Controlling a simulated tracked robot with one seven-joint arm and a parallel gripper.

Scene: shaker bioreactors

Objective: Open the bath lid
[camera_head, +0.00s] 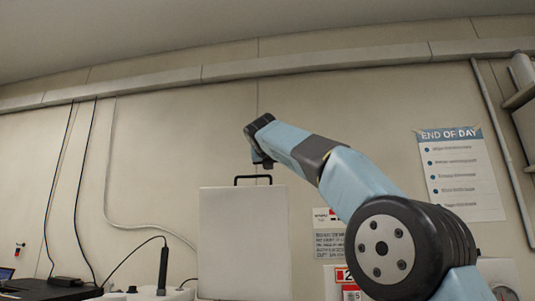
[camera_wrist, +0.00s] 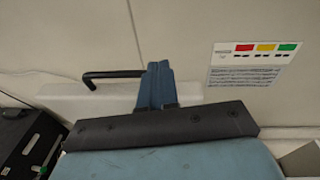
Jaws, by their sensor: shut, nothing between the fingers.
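The bath lid (camera_head: 243,245) is a pale flat panel standing upright in the head view, with a black bar handle (camera_head: 253,178) on its top edge. In the wrist view the lid's edge (camera_wrist: 75,98) is a pale narrow strip, with the handle (camera_wrist: 110,75) at its upper side. My gripper (camera_head: 264,163) is just above the handle's right end in the head view. In the wrist view my gripper (camera_wrist: 158,68) is shut and empty, just right of the handle, overlapping the strip. I cannot tell whether it touches the lid. The bath's body is out of sight.
A black device (camera_wrist: 25,140) stands at the left in the wrist view. A dark probe (camera_head: 163,268) stands left of the lid in the head view. Cables hang on the wall behind. Signs (camera_head: 460,172) are on the wall to the right.

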